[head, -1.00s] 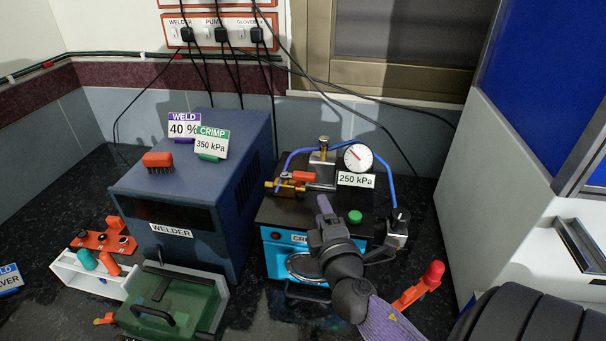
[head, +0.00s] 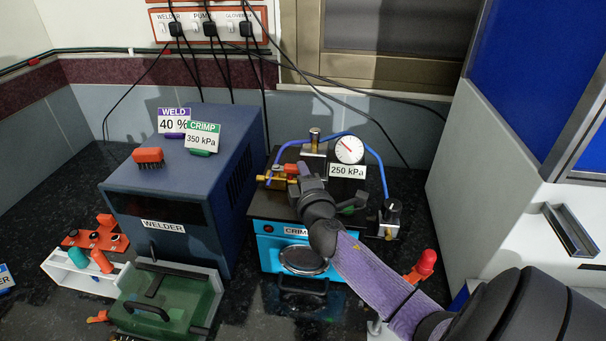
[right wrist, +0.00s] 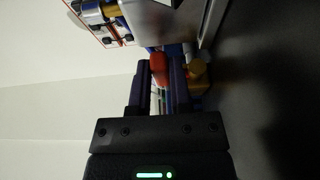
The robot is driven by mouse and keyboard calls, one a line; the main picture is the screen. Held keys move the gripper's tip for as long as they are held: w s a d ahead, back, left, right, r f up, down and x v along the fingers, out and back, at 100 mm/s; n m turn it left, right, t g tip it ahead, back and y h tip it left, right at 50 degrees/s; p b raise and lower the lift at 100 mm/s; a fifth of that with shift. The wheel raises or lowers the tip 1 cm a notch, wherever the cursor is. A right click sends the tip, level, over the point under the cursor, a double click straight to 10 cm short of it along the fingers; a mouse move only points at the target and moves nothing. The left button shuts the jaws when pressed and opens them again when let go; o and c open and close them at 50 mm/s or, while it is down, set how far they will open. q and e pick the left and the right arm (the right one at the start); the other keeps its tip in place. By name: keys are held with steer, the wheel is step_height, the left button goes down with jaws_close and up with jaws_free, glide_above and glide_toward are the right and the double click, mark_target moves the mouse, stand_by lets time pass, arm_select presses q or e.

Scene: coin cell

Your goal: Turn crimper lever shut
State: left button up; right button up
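The blue crimper (head: 268,252) stands on the dark bench with a black top. Its red-orange lever (head: 292,168) sits by a brass valve (head: 272,181) at the back left of that top. My right gripper (head: 300,180) is over the crimper top at the lever, and its wrist hides part of the top. In the right wrist view the two dark fingers (right wrist: 158,85) are apart, with the red lever (right wrist: 159,68) between them near the tips. Whether a finger touches it I cannot tell. My left gripper is not in view.
A pressure gauge (head: 349,149) with a 250 kPa card (head: 348,171) and a blue hose (head: 379,168) stand behind and right of my gripper. The dark blue welder (head: 188,178) is close on the left. A red-topped object (head: 425,263) stands at right.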

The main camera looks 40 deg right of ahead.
jaws_close()
